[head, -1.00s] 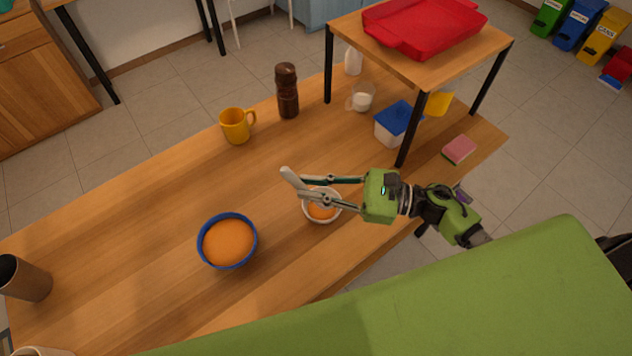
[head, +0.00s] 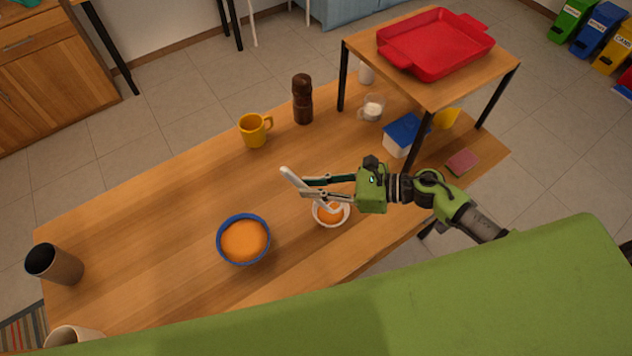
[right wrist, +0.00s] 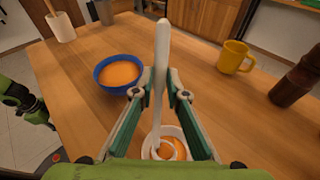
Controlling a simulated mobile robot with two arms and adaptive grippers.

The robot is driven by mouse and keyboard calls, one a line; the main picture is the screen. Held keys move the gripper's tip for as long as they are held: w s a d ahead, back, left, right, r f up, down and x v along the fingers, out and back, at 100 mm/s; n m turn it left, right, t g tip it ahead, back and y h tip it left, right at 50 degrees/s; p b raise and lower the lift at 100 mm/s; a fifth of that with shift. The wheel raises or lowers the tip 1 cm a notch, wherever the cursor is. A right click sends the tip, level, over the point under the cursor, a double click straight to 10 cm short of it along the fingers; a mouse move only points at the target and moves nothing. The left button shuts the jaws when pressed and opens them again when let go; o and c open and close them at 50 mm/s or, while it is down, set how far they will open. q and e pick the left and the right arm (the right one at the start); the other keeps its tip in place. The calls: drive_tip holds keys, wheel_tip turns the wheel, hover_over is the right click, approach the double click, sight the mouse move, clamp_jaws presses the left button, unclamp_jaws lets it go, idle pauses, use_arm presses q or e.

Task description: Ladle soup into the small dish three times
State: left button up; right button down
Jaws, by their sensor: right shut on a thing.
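My right gripper (head: 306,188) is shut on the handle of a white ladle (head: 291,177). The ladle (right wrist: 161,62) slants, and its scoop end is at the small white dish (head: 317,220). In the right wrist view the scoop shows over or in the dish (right wrist: 184,134); I cannot tell if it touches the bottom. Orange soup shows in the dish. A larger blue bowl (head: 220,247) of orange soup stands to the left of the dish, and also shows in the right wrist view (right wrist: 97,76).
A yellow mug (head: 254,132) and brown pepper mill (head: 302,99) stand behind. A raised shelf (head: 376,65) with a red tray (head: 440,62) is at back right, near a blue-lidded box (head: 398,143). A dark cup (head: 55,264) stands far left. Table between mug and bowl is clear.

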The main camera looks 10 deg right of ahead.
drive_tip(key=w+a+f+m+g+h+p, duration=0.3)
drive_tip(key=w+f+g+h+p, duration=0.1)
drive_tip(key=w+f+g, duration=0.1)
drive_tip(key=shift+w+m+g+h+p, duration=0.4)
drive_tip(key=shift+w+g, duration=0.1)
drive_tip(key=shift+g, duration=0.1)
idle(0.6)
drive_tip(key=shift+r, duration=0.15)
idle(0.7)
drive_tip(key=shift+r+p, duration=0.85)
drive_tip(key=shift+r, duration=2.05)
